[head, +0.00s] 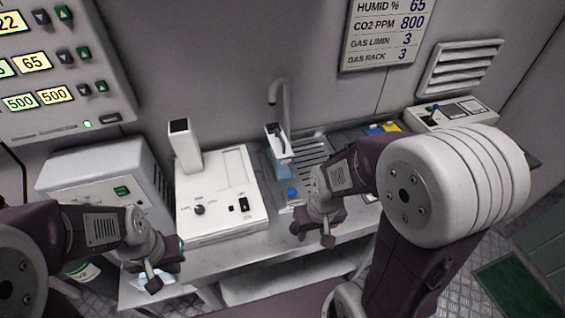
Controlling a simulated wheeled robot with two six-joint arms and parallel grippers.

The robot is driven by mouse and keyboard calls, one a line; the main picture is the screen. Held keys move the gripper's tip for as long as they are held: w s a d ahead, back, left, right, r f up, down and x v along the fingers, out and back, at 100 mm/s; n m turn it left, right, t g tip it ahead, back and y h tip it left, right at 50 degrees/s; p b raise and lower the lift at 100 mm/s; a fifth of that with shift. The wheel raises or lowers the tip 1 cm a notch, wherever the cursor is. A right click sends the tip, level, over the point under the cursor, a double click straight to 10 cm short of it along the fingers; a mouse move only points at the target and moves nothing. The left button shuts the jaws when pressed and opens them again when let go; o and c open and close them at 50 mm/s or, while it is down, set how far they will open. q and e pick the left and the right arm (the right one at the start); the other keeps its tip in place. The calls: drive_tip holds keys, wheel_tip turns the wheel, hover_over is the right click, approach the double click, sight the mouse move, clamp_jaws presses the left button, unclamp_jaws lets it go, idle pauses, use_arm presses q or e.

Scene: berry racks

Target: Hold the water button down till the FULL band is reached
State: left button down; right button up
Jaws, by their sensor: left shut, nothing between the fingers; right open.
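A blue button (292,194) sits on the front of the sink unit, right of the white instrument. I take it for the water button. Behind it a clear container with bluish content (283,166) stands under the grey tap (280,95); its band markings are too small to read. My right gripper (313,232) is open, in front of and slightly right of the blue button, apart from it. My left gripper (156,272) is shut and empty at the bench's front left, well away from the button.
A white instrument (222,215) with a knob and upright post stands left of the button. A white box (100,185) is further left. A draining grid (308,150), small coloured items (383,128) and a panel device (450,113) lie behind my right arm.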

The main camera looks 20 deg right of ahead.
clamp_jaws()
idle(1.4)
